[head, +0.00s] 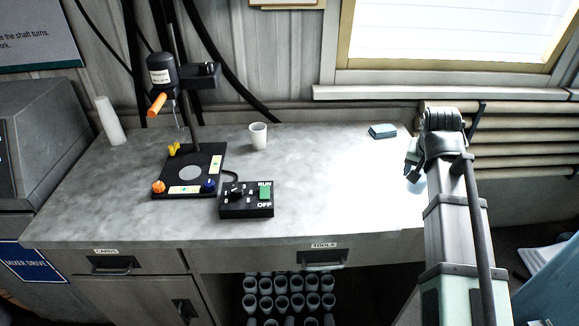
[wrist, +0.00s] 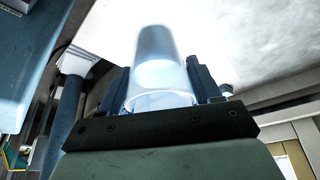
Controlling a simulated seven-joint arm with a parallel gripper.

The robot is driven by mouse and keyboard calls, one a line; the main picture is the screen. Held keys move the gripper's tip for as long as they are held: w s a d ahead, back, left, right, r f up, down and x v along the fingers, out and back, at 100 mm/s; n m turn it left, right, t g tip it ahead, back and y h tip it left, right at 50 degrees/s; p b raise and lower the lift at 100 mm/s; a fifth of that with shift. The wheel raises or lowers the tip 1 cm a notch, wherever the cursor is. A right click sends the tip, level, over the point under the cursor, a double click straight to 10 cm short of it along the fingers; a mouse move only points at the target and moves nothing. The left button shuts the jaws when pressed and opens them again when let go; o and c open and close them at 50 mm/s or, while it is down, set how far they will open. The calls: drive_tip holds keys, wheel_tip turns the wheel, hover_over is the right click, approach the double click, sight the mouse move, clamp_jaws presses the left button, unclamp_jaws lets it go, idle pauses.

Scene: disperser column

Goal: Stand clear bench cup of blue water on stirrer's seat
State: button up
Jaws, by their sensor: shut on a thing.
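A clear cup (wrist: 160,60) with a bluish tint stands out between my fingers in the wrist view. My gripper (wrist: 160,90) is shut on it, one dark finger on each side. In the head view my gripper (head: 412,168) is over the right end of the bench, and the cup cannot be made out there. The stirrer's black base (head: 212,160) is on the left half of the bench, well apart from my gripper. Its seat is a pale round disc (head: 189,173), bare. The stirrer's motor head (head: 162,72), with an orange handle, hangs above on a post.
A white cup (head: 258,136) stands right of the stirrer. A RUN/OFF control box (head: 246,200) sits in front of it. A stack of white cups (head: 110,120) is at the left, a blue block (head: 382,131) at the back right. The bench's right-middle (head: 325,180) is clear.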

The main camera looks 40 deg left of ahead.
drive_tip(key=s+a+r+n+g+y, duration=0.1)
drive_tip(key=s+a+n, duration=0.45)
drive_tip(key=a, duration=0.95)
drive_tip(key=s+a+n+g+y, duration=0.1)
drive_tip(key=s+a+n, duration=0.1)
drive_tip(key=s+a, duration=1)
drive_tip(key=s+a+r+n+y, duration=0.1)
drive_tip(key=s+a+n, duration=0.3)
drive_tip(key=a, duration=1.3)
drive_tip(key=shift+m, duration=0.25)
drive_tip(key=shift+s+a+f, duration=0.1)
drive_tip(key=shift+s+f, duration=0.05)
drive_tip(key=shift+f, duration=2.35)
drive_tip(key=shift+s+a+f, duration=0.1)
drive_tip(key=shift+s+f, duration=0.05)
drive_tip(key=shift+f, duration=2.35)
drive_tip(key=shift+f, duration=0.1)
drive_tip(key=o, duration=1.1)
drive_tip(key=v, duration=1.2)
drive_tip(key=shift+w, duration=0.25)
